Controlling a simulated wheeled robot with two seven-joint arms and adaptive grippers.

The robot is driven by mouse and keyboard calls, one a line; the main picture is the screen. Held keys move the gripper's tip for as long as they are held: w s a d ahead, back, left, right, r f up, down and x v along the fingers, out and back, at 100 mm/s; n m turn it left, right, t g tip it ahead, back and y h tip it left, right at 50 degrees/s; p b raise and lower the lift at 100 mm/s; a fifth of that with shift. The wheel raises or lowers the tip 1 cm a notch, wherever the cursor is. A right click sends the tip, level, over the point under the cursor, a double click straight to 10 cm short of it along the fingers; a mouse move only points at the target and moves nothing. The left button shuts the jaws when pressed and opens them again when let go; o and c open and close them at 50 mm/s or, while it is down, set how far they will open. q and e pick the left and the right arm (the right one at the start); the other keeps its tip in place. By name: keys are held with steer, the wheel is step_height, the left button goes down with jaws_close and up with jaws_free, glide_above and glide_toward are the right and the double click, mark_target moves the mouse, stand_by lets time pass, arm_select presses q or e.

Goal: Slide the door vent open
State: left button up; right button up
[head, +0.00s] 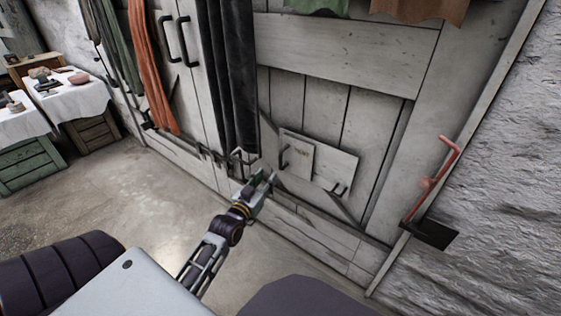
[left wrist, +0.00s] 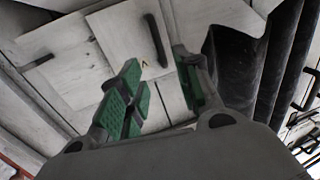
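The door vent's pale square panel (head: 302,156) sits low on the grey plank door, partly over a wider pale plate (head: 338,172). Its dark upright handle (head: 284,158) is near the panel's left edge. In the left wrist view the panel (left wrist: 118,42) and handle (left wrist: 156,40) lie just beyond my fingers. My left gripper (head: 265,178) is just below and left of the panel. In the left wrist view the gripper (left wrist: 158,74) is open, its green pads apart with nothing between them. The handle is outside the fingers. My right gripper is not in view.
Dark cloth (head: 236,80) hangs left of the vent, with black hooks (head: 222,158) near its lower end. A red bent lever (head: 432,180) stands at the right by the rough wall. Cloth-covered crates (head: 85,130) stand far left. The floor between is clear.

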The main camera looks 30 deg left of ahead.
mark_target(280, 160)
arm_select(q)
steer(key=shift+w+a+b, duration=0.15)
steer(key=shift+w+b, duration=0.3)
steer(key=shift+w, duration=0.95)
steer(key=shift+w+a+b, duration=0.2)
steer(key=shift+w+b, duration=0.2)
steer(key=shift+w, duration=1.05)
steer(key=shift+w+a+b, duration=0.15)
steer(key=shift+w+b, duration=0.3)
steer(key=shift+w, duration=1.55)
steer(key=shift+w+a+b, duration=0.15)
steer(key=shift+w+b, duration=0.45)
steer(key=shift+w, duration=0.7)
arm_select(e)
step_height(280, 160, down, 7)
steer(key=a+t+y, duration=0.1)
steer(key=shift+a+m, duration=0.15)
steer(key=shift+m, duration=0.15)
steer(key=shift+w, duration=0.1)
